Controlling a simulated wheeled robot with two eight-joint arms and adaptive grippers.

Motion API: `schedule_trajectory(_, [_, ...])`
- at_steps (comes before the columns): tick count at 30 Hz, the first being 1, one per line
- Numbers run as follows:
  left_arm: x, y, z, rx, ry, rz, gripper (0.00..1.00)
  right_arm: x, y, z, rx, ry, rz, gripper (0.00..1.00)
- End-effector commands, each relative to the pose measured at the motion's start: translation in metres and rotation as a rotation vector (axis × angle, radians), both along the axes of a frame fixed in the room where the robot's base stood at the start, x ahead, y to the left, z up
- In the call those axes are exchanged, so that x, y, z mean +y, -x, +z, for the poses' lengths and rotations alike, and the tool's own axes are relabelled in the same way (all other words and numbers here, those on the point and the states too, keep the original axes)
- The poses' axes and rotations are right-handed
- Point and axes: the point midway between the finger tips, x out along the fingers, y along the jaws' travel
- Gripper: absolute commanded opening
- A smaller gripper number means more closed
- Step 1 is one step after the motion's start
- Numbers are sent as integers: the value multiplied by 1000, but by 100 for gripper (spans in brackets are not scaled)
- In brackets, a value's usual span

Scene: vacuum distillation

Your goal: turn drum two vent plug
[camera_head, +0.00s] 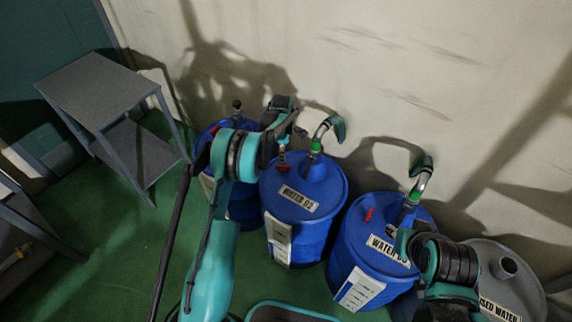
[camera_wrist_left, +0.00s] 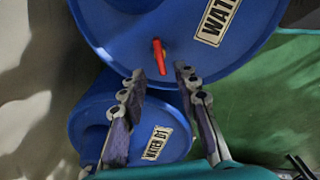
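Drum two (camera_head: 303,218) is a blue drum labelled WATER 02 in the middle of the row; it fills the top of the left wrist view (camera_wrist_left: 240,62). Its red vent plug (camera_wrist_left: 160,56) stands up from the lid, and a small red part (camera_head: 282,168) shows in the head view. My left gripper (camera_wrist_left: 156,74) is open, its two fingertips on either side of the plug's line and apart from it. In the head view my left gripper (camera_head: 284,132) is over the drum's back left rim. My right arm is at the lower right; its fingers cannot be made out.
Blue drum one (camera_wrist_left: 104,108) stands left of drum two, partly behind my left arm. Blue drum three (camera_head: 340,250) and a grey used-water drum (camera_head: 530,290) stand to the right. Curved pipes (camera_head: 323,128) rise from the lids. A grey shelf (camera_head: 95,85) is at left.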

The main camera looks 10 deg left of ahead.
Motion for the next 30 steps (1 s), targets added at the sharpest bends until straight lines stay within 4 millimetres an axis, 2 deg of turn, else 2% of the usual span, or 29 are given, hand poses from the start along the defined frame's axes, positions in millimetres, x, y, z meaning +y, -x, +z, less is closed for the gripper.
schedule_trajectory(12, [0,0,-64,-1,0,-3,31,0,0,-27,0,0,0,31])
schedule_trajectory(16, [0,0,-72,-1,0,-3,31,0,0,-30,0,0,0,31])
schedule_trajectory(22, [0,0,-71,-1,0,-4,31,0,0,-29,0,0,0,31])
schedule_trajectory(23, [0,0,-71,-1,0,-4,28,0,0,-29,0,0,0,31])
schedule_trajectory(26, [0,0,-71,-1,0,-4,2,0,0,-29,0,0,0,31])
schedule_trajectory(30, [0,0,-71,-1,0,-4,0,0,0,-29,0,0,0,31])
